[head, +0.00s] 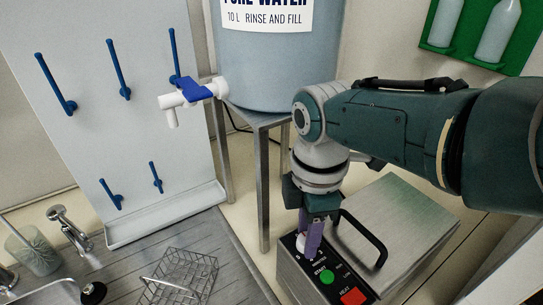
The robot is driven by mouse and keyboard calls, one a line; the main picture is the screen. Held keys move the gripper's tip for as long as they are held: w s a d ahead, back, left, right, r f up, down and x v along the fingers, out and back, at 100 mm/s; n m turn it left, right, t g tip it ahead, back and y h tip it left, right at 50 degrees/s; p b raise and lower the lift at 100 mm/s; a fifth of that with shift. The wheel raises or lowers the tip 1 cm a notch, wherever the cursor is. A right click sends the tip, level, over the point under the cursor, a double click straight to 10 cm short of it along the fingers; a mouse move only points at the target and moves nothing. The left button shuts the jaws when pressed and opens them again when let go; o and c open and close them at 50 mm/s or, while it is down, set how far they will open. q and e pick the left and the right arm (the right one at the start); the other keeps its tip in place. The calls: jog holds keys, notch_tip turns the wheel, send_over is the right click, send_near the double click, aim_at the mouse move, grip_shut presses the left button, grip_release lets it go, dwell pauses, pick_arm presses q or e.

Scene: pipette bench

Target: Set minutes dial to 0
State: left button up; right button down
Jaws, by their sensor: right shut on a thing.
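The metal box (398,219) has a dark front panel with a handle (366,240) on top. On the panel are a green button (327,277) and a red button (352,297). My right gripper (310,240) points down at the upper left end of the panel, its purple fingers shut on the minutes dial (304,247). Only a small pale part of the dial shows beside the fingers, and its pointer cannot be read. My left gripper is out of view.
A blue-grey water tank (268,70) with a white tap (192,96) stands on a metal stand (262,185) behind the box. A pegboard (110,140), a wire basket (180,275) and a sink faucet (68,228) are at the left. Bottles (497,30) hang at upper right.

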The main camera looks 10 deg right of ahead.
jog(key=shift+n, duration=0.3)
jog(key=c, duration=0.8)
grip_release()
jog(key=shift+o, duration=0.2)
notch_tip(320, 180, up, 8)
jog(key=p, duration=0.5)
jog(key=shift+r+p, duration=0.1)
jog(key=shift+p, duration=0.25)
jog(key=shift+r, duration=0.85)
